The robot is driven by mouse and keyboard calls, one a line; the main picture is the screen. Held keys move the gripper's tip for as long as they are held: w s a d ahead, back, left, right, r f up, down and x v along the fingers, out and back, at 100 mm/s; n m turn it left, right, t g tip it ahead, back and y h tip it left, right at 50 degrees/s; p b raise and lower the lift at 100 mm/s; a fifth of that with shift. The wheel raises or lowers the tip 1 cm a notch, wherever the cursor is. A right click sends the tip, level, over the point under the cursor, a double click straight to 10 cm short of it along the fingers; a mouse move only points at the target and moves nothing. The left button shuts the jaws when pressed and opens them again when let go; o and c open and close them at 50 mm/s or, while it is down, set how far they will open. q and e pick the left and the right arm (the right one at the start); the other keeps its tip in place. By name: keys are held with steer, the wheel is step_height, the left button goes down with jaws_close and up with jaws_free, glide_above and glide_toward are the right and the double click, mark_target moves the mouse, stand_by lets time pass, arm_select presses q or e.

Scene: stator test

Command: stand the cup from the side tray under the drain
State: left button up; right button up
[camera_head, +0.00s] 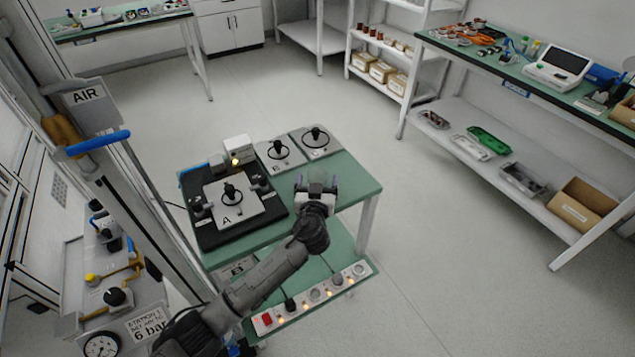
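My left arm comes in from the bottom left. Its gripper (317,183) is over the right part of the green-topped bench (358,190). Its two fingers stand apart; a pale patch shows between them, and I cannot make out what it is. My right gripper is not in view. I cannot pick out the cup or the side tray. At the left is an air station with an AIR sign (87,96), a blue handle (98,145), yellow fittings and a pressure gauge (101,345). I cannot make out its drain.
The bench holds a black fixture with plate A (228,213), a small box with a lit lamp (238,151) and two grey plates with black knobs (280,152). A power strip (312,297) runs along its lower front. A workbench (505,70) stands right. Floor between is clear.

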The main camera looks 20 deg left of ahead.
arm_select(q)
steer(key=c, duration=1)
steer(key=shift+o, duration=0.2)
